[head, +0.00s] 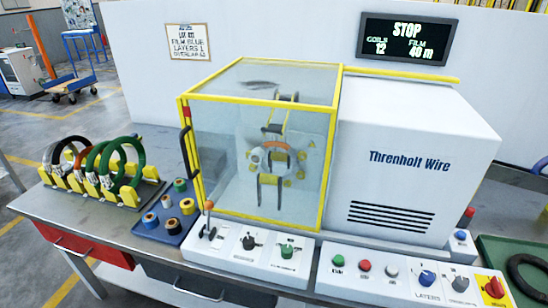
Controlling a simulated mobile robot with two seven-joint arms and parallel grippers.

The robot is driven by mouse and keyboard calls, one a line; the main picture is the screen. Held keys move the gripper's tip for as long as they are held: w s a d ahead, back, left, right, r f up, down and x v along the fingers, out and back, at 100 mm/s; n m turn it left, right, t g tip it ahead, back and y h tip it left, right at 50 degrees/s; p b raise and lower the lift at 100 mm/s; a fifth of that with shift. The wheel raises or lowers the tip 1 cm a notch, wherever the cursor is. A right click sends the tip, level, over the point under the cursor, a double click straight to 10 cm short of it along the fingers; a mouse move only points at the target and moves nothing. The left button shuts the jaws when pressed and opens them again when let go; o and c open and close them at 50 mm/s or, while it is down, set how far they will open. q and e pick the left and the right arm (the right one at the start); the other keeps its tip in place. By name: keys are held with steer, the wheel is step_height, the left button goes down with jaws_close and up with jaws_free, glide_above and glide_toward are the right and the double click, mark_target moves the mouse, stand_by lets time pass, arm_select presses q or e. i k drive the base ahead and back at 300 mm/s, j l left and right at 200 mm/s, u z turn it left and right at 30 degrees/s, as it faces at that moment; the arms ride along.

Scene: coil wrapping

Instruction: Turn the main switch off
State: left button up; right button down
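The likely main switch (494,287) is a red rotary handle on a yellow plate. It sits at the right end of the right white control panel (390,293), at the lower right of the head view. The handle looks slightly tilted, but its exact position and its label are too small to read. The dark display (408,40) on the back wall reads STOP, coils 12, film 40 m. Neither of my grippers can be seen in the head view.
The right panel also has green, red and white buttons, a blue knob (427,278) and a grey knob (460,284). A left panel (245,255) has a lever and knobs. The yellow-framed guard (265,150) stands behind. A green tray (495,248) holding a black coil lies at right.

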mark_target(494, 289)
steer(key=z, duration=1.7)
steer(key=l, duration=0.05)
